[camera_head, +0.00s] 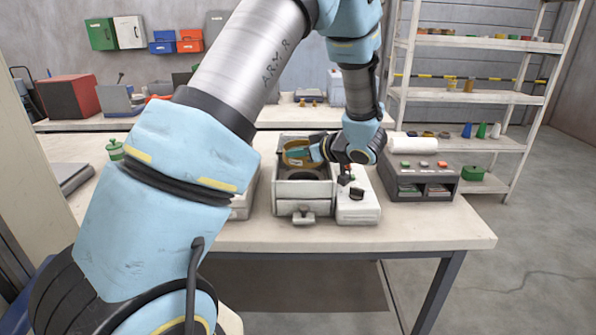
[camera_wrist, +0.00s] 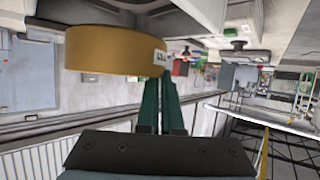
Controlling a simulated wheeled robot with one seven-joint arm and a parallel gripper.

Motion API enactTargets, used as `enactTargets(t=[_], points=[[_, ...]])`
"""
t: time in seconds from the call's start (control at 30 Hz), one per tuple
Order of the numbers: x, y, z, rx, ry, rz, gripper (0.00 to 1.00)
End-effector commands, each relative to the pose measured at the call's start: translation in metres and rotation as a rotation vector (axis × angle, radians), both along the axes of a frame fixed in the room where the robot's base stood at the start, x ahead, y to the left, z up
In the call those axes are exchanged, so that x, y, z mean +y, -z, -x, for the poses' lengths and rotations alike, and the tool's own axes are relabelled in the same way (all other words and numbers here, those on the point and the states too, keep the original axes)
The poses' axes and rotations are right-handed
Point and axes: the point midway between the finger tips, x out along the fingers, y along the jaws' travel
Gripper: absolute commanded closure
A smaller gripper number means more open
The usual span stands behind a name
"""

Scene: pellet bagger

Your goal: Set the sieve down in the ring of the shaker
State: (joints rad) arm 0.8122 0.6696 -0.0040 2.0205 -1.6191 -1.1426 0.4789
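The sieve is a shallow brass-yellow round pan (camera_head: 288,160) in the head view, held tilted over the back of the shaker. In the wrist view the sieve (camera_wrist: 110,51) is large, its smooth side wall showing with a small white label. My gripper (camera_wrist: 160,85) has its green fingers close together at the sieve's wall, shut on it. In the head view my gripper (camera_head: 306,153) reaches in from the right. The shaker (camera_head: 303,207) is a pale open-topped box on the table. Its dark round ring (camera_head: 303,178) lies inside, below the sieve and apart from it; the back of the ring is partly hidden.
A white unit (camera_head: 358,212) with a black knob stands against the shaker's right side. The table front (camera_head: 400,236) is clear. A green jar (camera_head: 115,150) stands at left.

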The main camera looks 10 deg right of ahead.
Motion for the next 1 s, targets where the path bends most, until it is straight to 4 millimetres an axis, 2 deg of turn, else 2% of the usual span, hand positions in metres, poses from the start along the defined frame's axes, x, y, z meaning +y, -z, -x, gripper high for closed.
enactTargets(t=[0.5, 0.87, 1.0], points=[[0.0, 0.058, 0.0, 0.0, 0.001, 0.0, 1.0], [0.0, 0.063, 0.0, -0.001, 0.0, 0.002, 1.0], [0.0, 0.063, 0.0, -0.001, 0.0, 0.002, 0.85]])
